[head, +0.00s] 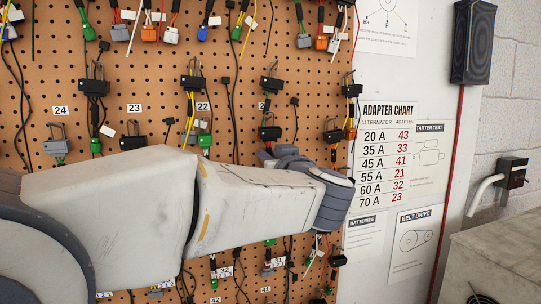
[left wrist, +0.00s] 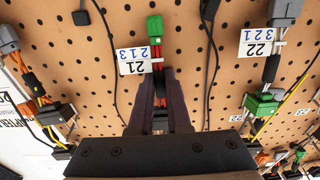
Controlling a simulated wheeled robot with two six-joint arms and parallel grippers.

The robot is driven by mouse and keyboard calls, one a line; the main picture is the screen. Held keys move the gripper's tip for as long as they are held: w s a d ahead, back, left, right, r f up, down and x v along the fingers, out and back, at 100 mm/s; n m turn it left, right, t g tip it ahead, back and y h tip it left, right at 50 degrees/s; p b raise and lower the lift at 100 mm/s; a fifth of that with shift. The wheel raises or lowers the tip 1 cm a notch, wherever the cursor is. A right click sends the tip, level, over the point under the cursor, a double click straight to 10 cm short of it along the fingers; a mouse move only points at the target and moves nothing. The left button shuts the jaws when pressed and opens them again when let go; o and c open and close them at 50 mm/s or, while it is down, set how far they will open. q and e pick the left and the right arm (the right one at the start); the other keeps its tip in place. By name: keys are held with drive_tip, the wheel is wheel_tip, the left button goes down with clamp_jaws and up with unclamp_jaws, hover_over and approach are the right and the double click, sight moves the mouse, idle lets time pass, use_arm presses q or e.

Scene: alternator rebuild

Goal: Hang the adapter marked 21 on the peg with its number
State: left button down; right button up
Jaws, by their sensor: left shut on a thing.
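My left gripper (left wrist: 160,82) points at the pegboard in the left wrist view, its dark fingers closed. It is shut on an adapter with a green connector (left wrist: 155,27) and red wires, which stick out beyond the fingertips. A white label (left wrist: 132,62) reading 21 and 2 1 3 is beside it. The gripped part is mostly hidden between the fingers. Whether the adapter touches a peg cannot be told. In the head view my left arm covers the gripper and the board around it. My right gripper is not in view.
The pegboard (head: 140,78) carries several other hanging adapters and number cards, including 22 (head: 203,106). A neighbouring label (left wrist: 258,42) reads 22 and 3 2 1, near another green connector (left wrist: 262,103). Loose cables hang close around. An adapter chart (head: 387,155) is at right.

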use_arm(q)
drive_tip(key=shift+w+a+f, duration=0.1)
drive_tip(key=shift+w+f, duration=0.1)
drive_tip(key=shift+w, duration=0.05)
idle(0.6)
drive_tip(key=c, duration=0.8)
unclamp_jaws()
drive_tip(key=shift+s+f, duration=0.1)
drive_tip(key=shift+f, duration=0.1)
drive_tip(key=b+v, duration=0.5)
drive_tip(key=v, duration=0.5)
drive_tip(key=shift+s+r, duration=0.2)
drive_tip(key=shift+s, duration=0.15)
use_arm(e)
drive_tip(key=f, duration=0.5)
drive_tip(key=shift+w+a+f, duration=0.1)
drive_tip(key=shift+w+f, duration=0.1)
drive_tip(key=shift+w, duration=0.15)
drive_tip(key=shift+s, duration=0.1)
